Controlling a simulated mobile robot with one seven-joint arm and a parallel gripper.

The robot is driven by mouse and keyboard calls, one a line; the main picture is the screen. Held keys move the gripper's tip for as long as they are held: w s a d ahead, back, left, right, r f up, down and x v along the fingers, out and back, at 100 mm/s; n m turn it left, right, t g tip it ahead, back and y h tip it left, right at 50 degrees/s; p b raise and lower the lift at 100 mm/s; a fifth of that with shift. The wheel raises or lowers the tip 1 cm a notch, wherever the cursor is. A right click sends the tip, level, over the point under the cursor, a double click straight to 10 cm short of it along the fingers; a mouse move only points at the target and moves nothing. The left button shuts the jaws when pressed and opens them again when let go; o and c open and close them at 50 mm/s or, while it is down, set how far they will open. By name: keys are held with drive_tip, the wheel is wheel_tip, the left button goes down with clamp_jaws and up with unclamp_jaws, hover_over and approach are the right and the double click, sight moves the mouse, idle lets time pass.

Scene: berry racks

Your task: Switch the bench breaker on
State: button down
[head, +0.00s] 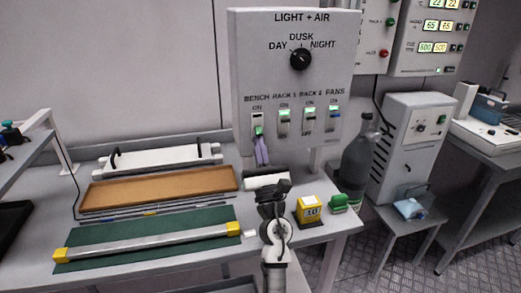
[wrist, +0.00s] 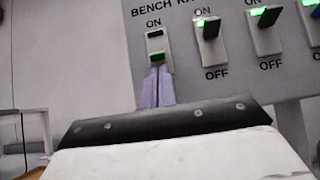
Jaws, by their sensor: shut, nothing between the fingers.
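The bench breaker (head: 257,122) is the leftmost switch on the grey "LIGHT + AIR" panel (head: 257,60). In the wrist view the bench breaker (wrist: 155,38) shows an upper window that is not lit, and a green-looking lever low on its plate. My gripper (head: 260,140) has purple fingers, shut and empty, pointing up just below that lever. In the wrist view the gripper's tips (wrist: 158,70) are close under the lever; I cannot tell whether they touch it. The fingers hide the bench OFF label.
The rack 1 (head: 284,122), rack 2 (head: 308,120) and fans (head: 333,118) breakers stand close to the right, their upper windows lit green. A day/dusk/night knob (head: 300,59) is above. Below are a brown tray (head: 160,188), a yellow block (head: 309,210) and a dark bottle (head: 357,160).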

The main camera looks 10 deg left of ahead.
drive_tip(key=shift+s+d+r+p, duration=0.1)
drive_tip(key=shift+s+r+p, duration=0.2)
drive_tip(key=shift+p, duration=0.05)
idle(0.6)
drive_tip(key=shift+s+d+r+p, duration=0.2)
drive_tip(key=shift+s+r+p, duration=0.4)
drive_tip(key=shift+r+p, duration=0.2)
drive_tip(key=shift+s+d+r, duration=0.1)
